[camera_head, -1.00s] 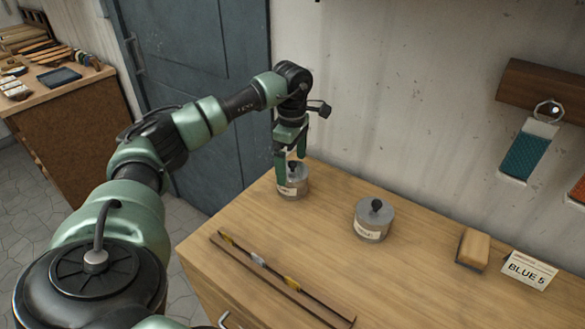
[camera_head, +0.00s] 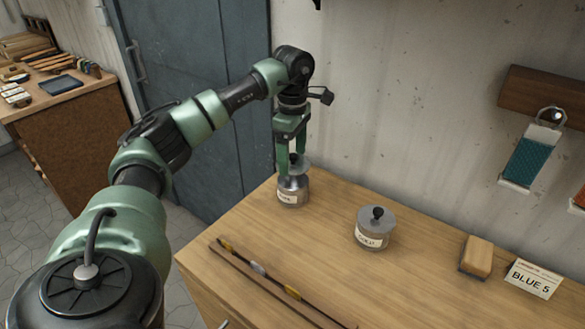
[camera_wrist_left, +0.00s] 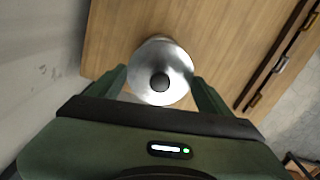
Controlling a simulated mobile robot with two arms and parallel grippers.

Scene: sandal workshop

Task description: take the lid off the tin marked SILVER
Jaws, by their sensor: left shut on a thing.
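Two grey tins with black-knobbed lids are on the wooden table. The far left tin (camera_head: 291,193) has a pale label too small to read surely. Its round grey lid (camera_head: 296,170) is held just above it, with the dark opening showing below. My left gripper (camera_head: 293,158) points down, shut on this lid at its black knob. The left wrist view shows the lid (camera_wrist_left: 173,91) between the fingers (camera_wrist_left: 160,84), covering most of the tin. The other tin (camera_head: 374,234), to the right, has its lid on; its label seems to read GOLD. My right gripper is not in view.
A long dark strip with yellow and silver pieces (camera_head: 262,271) lies near the table's front. The wall is close behind the tins. Bare table lies between them.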

